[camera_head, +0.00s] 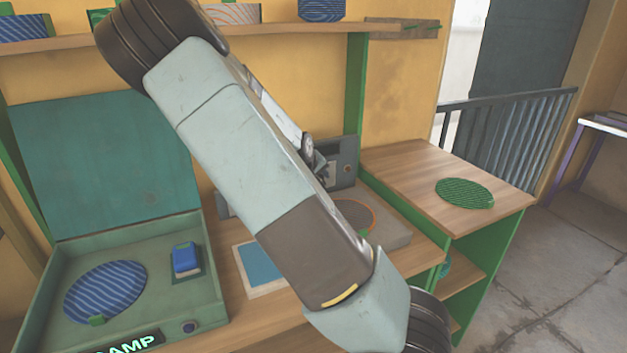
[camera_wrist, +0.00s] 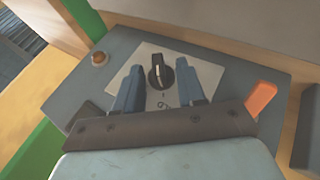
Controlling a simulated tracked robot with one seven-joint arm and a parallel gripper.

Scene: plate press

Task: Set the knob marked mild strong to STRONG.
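The black knob (camera_wrist: 160,72) with a pale pointer line stands on a light label plate (camera_wrist: 205,72) on a grey panel (camera_wrist: 238,83) in the wrist view. The pointer line runs roughly up and down the picture. The marks on the plate are too small to read, so I cannot tell which setting it shows. My gripper (camera_wrist: 160,65) is open, with one blue finger on each side of the knob and a visible gap to it on both sides. In the head view the grey panel (camera_head: 347,158) is partly hidden by my arm, and I cannot make out the knob.
An orange lever (camera_wrist: 261,98) and a small brown button (camera_wrist: 98,58) sit on the panel near my gripper. In the head view a green case (camera_head: 212,287) stands left, a blue pad (camera_head: 262,264) lies in the middle, and a green disc (camera_head: 464,193) lies right.

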